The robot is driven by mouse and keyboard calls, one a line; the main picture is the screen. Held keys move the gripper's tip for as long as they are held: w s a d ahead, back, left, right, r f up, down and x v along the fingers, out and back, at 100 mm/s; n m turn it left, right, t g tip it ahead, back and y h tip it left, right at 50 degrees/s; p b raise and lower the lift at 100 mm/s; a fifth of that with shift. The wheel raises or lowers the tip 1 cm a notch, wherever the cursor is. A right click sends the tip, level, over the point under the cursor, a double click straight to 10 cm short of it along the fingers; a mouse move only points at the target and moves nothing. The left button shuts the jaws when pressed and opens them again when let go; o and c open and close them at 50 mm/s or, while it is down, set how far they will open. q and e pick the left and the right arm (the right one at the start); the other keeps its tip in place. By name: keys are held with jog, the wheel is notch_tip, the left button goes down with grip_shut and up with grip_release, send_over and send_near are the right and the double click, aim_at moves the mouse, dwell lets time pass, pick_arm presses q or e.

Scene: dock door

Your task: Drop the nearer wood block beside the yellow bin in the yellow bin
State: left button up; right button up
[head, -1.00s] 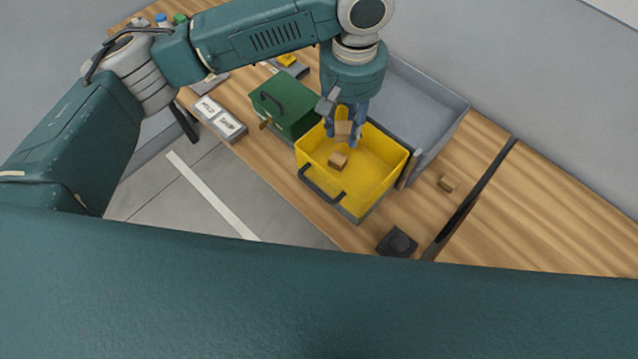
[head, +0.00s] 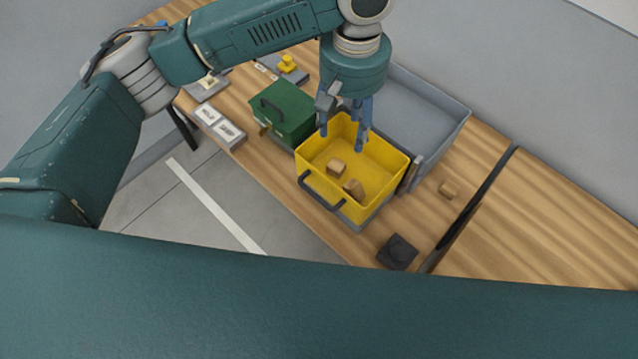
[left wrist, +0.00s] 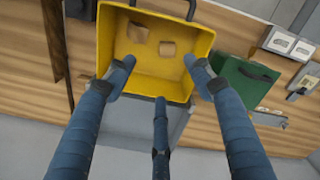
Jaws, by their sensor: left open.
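The yellow bin (head: 375,157) stands on the wooden bench with its dark handle toward the front edge. Two wood blocks are inside it: one wood block (head: 336,167) nearer the left, and one tilted wood block (head: 353,188) near the handle side. Both also show in the left wrist view, one block (left wrist: 137,32) beside the other block (left wrist: 167,48). My left gripper (head: 345,138) is above the bin's back part, fingers spread and empty, apart from both blocks. Another wood block (head: 449,189) lies on the bench to the right of the bin. My right gripper is not in view.
A green bin (head: 283,112) stands left of the yellow one, and a grey bin (head: 415,110) stands behind. A black fixture (head: 397,252) sits at the front right. A dark gap (head: 470,212) crosses the bench. White-labelled boxes (head: 220,127) lie at the left.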

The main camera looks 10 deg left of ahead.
pick_arm(q)
notch_tip(320, 180, up, 9)
jog(key=shift+r, duration=0.2)
dwell(0.6)
